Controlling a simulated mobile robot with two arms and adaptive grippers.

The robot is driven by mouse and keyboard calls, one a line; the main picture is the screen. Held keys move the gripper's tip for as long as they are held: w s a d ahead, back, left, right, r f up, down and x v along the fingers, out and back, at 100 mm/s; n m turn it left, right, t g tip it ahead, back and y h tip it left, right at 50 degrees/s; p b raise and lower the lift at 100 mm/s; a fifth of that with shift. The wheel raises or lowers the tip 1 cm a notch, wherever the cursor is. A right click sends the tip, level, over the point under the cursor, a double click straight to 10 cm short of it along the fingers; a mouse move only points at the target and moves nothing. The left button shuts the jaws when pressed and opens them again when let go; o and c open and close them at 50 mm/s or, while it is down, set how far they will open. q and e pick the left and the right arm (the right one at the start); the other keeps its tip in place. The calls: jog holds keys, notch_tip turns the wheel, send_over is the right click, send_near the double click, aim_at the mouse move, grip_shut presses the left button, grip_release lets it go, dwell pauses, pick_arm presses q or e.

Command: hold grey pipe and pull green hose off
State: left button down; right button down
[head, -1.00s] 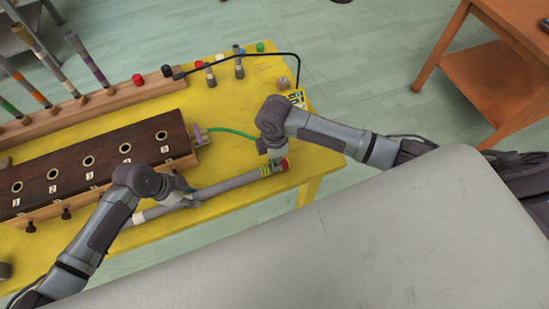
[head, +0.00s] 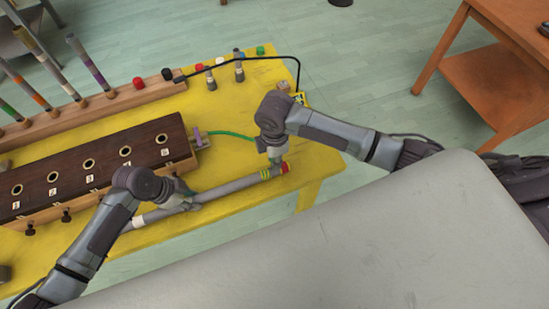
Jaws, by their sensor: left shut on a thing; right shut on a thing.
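The grey pipe (head: 235,186) lies slanted along the near edge of the yellow table, with yellow-green bands and a red end at its right. My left gripper (head: 190,197) is shut on the pipe near its middle. The thin green hose (head: 229,135) runs from a small purple piece (head: 197,138) at the right end of the dark wooden box to behind my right gripper (head: 275,160). My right gripper is shut on the hose, close above the banded right end of the pipe. The hose's end and the grip itself are mostly hidden by the gripper.
The dark box (head: 100,165) with a row of holes stands left on the yellow table (head: 225,105). Behind it is a wooden rack (head: 110,98) with upright striped tubes. Small coloured caps and a black cable (head: 285,57) lie at the back. A grey surface (head: 330,245) fills the front.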

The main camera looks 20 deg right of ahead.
jog(key=shift+r, duration=0.15)
jog(key=shift+r, duration=1.35)
pick_arm(q)
jog(key=c, duration=0.7)
grip_release()
jog(key=shift+c, duration=0.2)
jog(key=shift+r, duration=0.15)
jog(key=v, duration=1.1)
jog(key=shift+a+r, duration=0.25)
jog(key=shift+r, duration=0.1)
jog(key=shift+d, duration=0.1)
